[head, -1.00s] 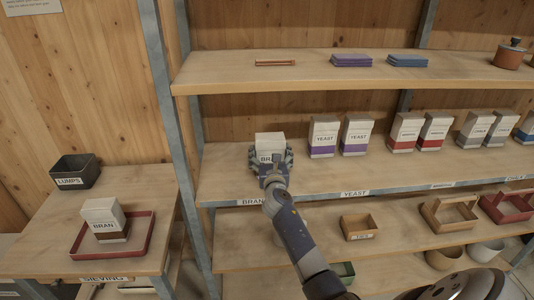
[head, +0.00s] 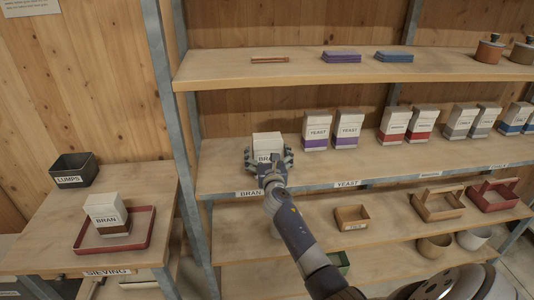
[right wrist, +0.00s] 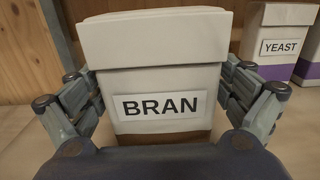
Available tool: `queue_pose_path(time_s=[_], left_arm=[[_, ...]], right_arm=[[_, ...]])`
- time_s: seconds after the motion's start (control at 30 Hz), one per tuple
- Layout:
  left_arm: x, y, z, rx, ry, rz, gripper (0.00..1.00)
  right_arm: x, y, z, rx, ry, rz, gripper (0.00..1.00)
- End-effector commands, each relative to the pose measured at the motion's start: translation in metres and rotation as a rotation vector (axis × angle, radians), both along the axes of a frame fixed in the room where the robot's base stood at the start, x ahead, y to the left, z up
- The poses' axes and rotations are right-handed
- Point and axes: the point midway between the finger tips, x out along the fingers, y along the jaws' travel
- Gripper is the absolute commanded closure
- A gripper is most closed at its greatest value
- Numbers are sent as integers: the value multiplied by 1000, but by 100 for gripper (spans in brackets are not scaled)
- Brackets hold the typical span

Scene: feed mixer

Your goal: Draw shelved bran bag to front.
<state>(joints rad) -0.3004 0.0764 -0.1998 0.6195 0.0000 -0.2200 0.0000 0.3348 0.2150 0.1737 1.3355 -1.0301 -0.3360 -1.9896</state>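The bran bag (head: 266,141) is a white block-shaped bag with a brown base and a BRAN label. It stands upright on the middle shelf (head: 222,177), behind the shelf-edge BRAN tag (head: 249,194). My right gripper (head: 268,160) reaches it from the front, with fingers on both sides of it. In the right wrist view the bag (right wrist: 155,68) fills the space between the fingers of the gripper (right wrist: 160,105), which appear closed against its sides. Its lower part is partly hidden by the gripper. My left gripper is out of view.
Purple-based yeast bags (head: 317,131) stand to the right, with red, grey and blue ones beyond. Shelf boards lie above and below. A grey upright (head: 188,150) stands at the left. A side table holds another bran bag (head: 105,212) on a red tray (head: 146,226) and a LUMPS box (head: 73,170).

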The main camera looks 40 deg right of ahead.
Motion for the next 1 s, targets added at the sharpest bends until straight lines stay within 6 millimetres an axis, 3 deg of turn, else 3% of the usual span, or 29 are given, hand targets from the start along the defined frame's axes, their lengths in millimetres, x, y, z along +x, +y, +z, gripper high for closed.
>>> queue_pose_path(time_s=[0.53,1.0], left_arm=[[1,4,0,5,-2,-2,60],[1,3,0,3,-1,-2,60]], right_arm=[[-9,5,-1,-1,1,-1,0],[-78,45,-1,1,1,1,0]])
